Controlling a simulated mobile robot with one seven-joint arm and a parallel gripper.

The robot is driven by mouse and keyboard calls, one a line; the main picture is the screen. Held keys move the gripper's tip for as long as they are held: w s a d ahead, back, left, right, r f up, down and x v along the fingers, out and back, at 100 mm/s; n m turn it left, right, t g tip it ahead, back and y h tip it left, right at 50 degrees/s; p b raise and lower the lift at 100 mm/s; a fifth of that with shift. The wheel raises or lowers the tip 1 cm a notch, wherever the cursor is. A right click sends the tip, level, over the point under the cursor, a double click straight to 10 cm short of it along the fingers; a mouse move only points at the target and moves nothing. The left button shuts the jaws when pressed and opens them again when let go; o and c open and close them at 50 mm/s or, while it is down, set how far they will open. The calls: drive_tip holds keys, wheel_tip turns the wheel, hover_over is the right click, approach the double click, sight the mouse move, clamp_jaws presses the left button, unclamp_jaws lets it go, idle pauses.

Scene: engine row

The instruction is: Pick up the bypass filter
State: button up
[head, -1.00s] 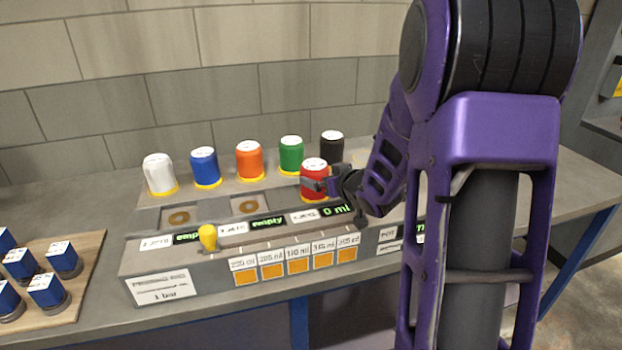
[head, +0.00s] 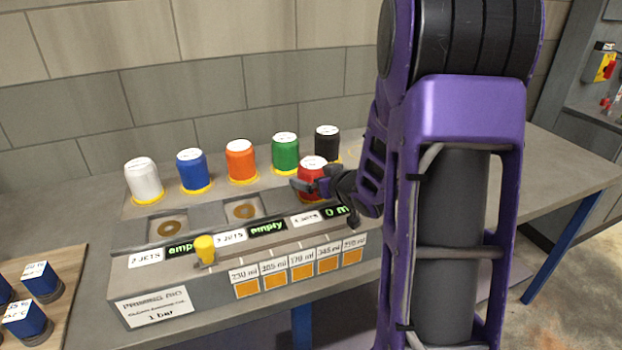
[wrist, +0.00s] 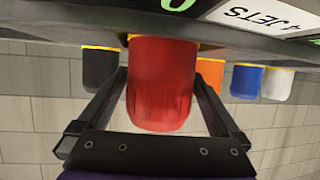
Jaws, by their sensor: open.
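A red canister (head: 311,177) with a white top stands at the right end of the grey priming rig. It also shows in the wrist view (wrist: 162,85), where the picture is upside down. My gripper (head: 324,198) is open at the red canister, with one finger on each side of it in the wrist view. Gaps show beside the canister there, so the fingers are not clamped on it. White (head: 143,181), blue (head: 194,171), orange (head: 241,162), green (head: 285,154) and black (head: 327,144) canisters stand in a row behind. I cannot read which one is the bypass filter.
The rig (head: 150,285) has two empty recesses, displays reading "empty", a yellow knob (head: 204,248) and orange-marked volume labels. A wooden board (head: 62,290) with blue parts lies at left. A block wall stands behind. The bench is clear at right.

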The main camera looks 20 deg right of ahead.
drive_tip(key=c, duration=1.5)
drive_tip(key=shift+r, duration=0.1)
clamp_jaws()
